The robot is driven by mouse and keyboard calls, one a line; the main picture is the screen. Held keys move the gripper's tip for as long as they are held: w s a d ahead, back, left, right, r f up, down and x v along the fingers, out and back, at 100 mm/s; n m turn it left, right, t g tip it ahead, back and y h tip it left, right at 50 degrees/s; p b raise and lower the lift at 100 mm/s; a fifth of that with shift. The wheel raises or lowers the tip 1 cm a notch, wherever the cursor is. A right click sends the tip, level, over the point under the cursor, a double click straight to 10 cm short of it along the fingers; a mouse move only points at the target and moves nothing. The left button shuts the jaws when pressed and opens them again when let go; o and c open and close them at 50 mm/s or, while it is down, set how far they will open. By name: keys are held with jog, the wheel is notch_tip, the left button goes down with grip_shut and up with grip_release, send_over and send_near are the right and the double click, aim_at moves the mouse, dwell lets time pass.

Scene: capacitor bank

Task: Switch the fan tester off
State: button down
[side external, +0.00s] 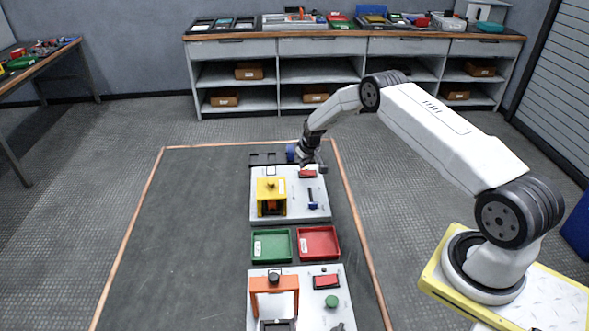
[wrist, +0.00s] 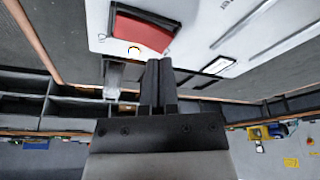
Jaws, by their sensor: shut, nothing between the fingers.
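A white panel (side external: 290,211) with a yellow fixture (side external: 270,190) lies at the far end of the dark mat. A red rocker switch (side external: 307,174) sits at its far right corner. The switch also shows large in the wrist view (wrist: 145,30), with a small round mark near its edge. My gripper (wrist: 159,64) is shut and empty, its fingertips close to the switch's edge. I cannot tell whether they touch it. In the side view my gripper (side external: 309,163) is over that corner. The label naming the fan tester is not readable.
A blue-handled lever (side external: 312,204) stands on the same panel. Green (side external: 272,246) and red (side external: 318,243) trays lie nearer. A second white panel carries an orange frame (side external: 274,283), another red switch (side external: 326,282) and a green knob (side external: 331,301). The mat's left side is clear.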

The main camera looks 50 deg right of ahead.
aim_at(303, 173)
jog(key=shift+f, duration=1.15)
dwell(0.9)
jog(key=shift+r, duration=3.6)
jog(key=shift+a+r, duration=0.25)
jog(key=s+a+r+n, duration=0.2)
jog(key=s+a+r, duration=0.9)
jog(key=a+r, duration=0.3)
jog(key=s+a+r, duration=0.1)
jog(key=s+a, duration=0.4)
jog(key=s, duration=0.4)
jog(key=s+a+r+n, duration=0.1)
jog(key=s+a+r, duration=0.1)
jog(key=s+a, duration=0.3)
jog(key=s, duration=0.4)
jog(key=shift+s+g+y, duration=0.3)
jog(key=shift+s+y, duration=0.1)
